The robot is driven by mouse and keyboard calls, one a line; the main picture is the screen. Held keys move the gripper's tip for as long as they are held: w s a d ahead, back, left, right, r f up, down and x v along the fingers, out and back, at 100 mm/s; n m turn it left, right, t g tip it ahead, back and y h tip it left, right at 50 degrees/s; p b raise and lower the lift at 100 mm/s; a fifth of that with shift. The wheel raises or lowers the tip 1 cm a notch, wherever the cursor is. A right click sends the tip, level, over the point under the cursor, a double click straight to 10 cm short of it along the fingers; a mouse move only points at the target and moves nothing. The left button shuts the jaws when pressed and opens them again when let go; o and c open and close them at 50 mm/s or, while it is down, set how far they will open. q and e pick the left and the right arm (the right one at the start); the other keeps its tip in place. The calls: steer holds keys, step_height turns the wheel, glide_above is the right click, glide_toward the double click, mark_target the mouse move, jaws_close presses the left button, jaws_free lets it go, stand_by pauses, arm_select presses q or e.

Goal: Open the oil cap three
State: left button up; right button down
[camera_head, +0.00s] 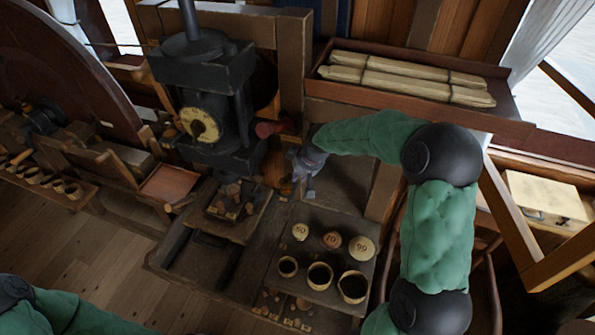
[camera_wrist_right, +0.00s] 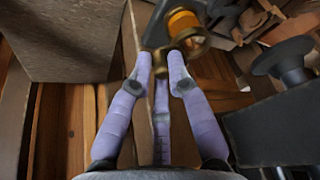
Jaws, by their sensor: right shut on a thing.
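A brass oil cap (camera_wrist_right: 190,42) with an amber body (camera_wrist_right: 182,20) shows at the top middle of the right wrist view. My right gripper's pale purple fingers (camera_wrist_right: 162,62) reach up to it and are closed on its brass part. In the head view my right gripper (camera_head: 303,170) is beside the dark machine, right of a dark red knob. The cap cannot be made out there, and no number on it is readable. My left gripper is out of view; only part of my left arm shows at the bottom left.
The dark machine (camera_head: 205,75) bears a yellow dial (camera_head: 199,124). The dark red knob (camera_head: 270,129) sticks out on its right. Below my right gripper, a board (camera_head: 318,254) carries numbered round lids and dark cups. A tray (camera_head: 420,118) of wrapped bundles stands at the upper right.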

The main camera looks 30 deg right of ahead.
steer(key=shift+d+f+n+p, duration=0.1)
steer(key=shift+d+n+p, duration=0.1)
steer(key=shift+n+p, duration=0.2)
stand_by(0.5)
steer(key=c, duration=1.4)
jaws_free()
steer(key=shift+o, duration=0.9)
steer(key=shift+d, duration=0.15)
steer(key=v, duration=1.2)
steer(key=shift+d, duration=0.2)
